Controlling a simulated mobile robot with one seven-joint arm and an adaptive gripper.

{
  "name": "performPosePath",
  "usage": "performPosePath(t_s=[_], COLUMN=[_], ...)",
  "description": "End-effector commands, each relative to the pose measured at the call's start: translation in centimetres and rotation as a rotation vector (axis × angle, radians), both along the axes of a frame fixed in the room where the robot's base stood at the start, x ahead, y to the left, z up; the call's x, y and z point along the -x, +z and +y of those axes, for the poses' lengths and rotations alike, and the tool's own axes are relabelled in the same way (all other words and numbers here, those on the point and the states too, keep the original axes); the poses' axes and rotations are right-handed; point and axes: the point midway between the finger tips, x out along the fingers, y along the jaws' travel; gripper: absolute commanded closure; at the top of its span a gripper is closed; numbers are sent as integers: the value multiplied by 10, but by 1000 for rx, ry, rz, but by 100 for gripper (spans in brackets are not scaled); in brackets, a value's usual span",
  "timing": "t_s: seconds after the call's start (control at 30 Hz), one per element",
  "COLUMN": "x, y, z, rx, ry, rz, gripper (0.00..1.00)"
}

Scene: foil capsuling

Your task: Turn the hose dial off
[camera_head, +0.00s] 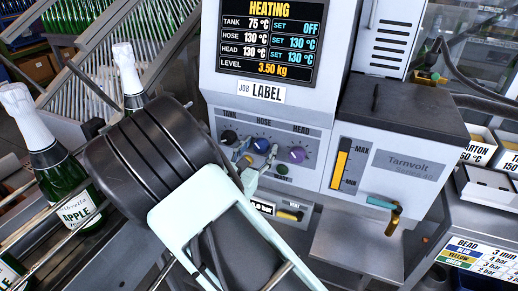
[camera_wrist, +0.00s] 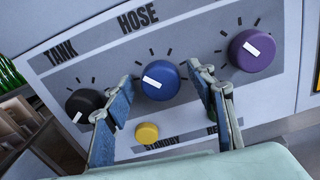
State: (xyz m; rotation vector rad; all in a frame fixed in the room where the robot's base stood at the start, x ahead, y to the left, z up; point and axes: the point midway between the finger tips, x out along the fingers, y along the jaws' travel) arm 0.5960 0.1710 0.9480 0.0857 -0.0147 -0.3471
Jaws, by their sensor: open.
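The blue HOSE dial (camera_wrist: 168,74) sits on the grey panel in the wrist view, between the TANK and HEAD dials. My gripper (camera_wrist: 160,84) is open, with one finger on each side of the HOSE dial. A gap shows at the left finger; the right fingertip is close to the dial's right edge, and contact cannot be told. The display (camera_head: 268,41) reads HEATING, with TANK set OFF, HOSE set 130 °C and HEAD set 130 °C.
The black TANK dial (camera_wrist: 84,104) is just left of my left finger. The purple HEAD dial (camera_wrist: 252,50) is right of my right finger. A yellow button (camera_wrist: 147,133) lies below, between the fingers. Green bottles (camera_head: 66,185) stand at the left of the head view.

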Motion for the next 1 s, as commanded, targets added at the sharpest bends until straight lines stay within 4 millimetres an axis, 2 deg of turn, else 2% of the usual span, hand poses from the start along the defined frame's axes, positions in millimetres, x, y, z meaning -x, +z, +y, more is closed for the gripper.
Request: performPosePath(t_s=[0.17,0.53,0.77,1.0], x=[0,0,0,0], y=[0,0,1,4], z=[0,0,0,0], rx=[0,-1,17,119], ry=[0,-1,-1,-1], rz=[0,0,5,42], gripper=[51,91,91,91])
